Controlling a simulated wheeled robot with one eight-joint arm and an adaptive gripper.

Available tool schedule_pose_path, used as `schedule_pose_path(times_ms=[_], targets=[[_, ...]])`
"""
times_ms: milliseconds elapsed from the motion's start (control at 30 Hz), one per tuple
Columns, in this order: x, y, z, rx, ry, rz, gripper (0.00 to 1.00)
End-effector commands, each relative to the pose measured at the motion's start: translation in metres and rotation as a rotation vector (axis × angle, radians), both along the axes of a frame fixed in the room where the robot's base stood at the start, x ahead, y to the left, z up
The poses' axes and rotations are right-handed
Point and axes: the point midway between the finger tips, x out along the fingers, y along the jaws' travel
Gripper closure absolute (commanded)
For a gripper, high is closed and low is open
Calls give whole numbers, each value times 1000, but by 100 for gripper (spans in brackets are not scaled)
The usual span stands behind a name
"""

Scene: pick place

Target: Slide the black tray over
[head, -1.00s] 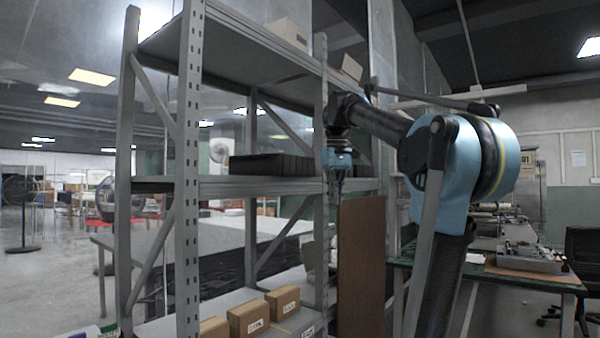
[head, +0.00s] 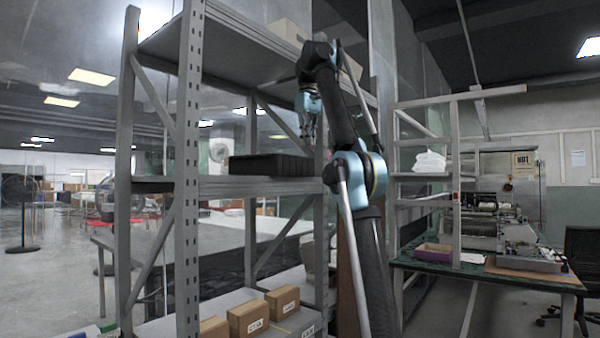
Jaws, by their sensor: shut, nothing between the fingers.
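The black tray (head: 270,165) lies on the middle shelf (head: 230,187) of the grey metal rack, toward its right half. It looks long, low and dark, with ridges or dividers along it.
The rack's near post (head: 190,150) stands left of the tray. The top shelf (head: 230,45) hangs over it and carries a cardboard box (head: 290,32). Small cardboard boxes (head: 248,318) stand on the lower shelf. The middle shelf left of the tray is bare.

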Motion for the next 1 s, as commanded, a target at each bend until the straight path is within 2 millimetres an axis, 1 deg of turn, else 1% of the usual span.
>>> schedule_pose_path(times_ms=[267, 467, 733, 1000], targets=[[0, 2, -2, -1, 2, 8, 100], [0, 2, -11, -1, 2, 8, 100], [-1, 2, -28, -1, 2, 8, 100], [-1, 2, -55, -1, 2, 8, 100]])
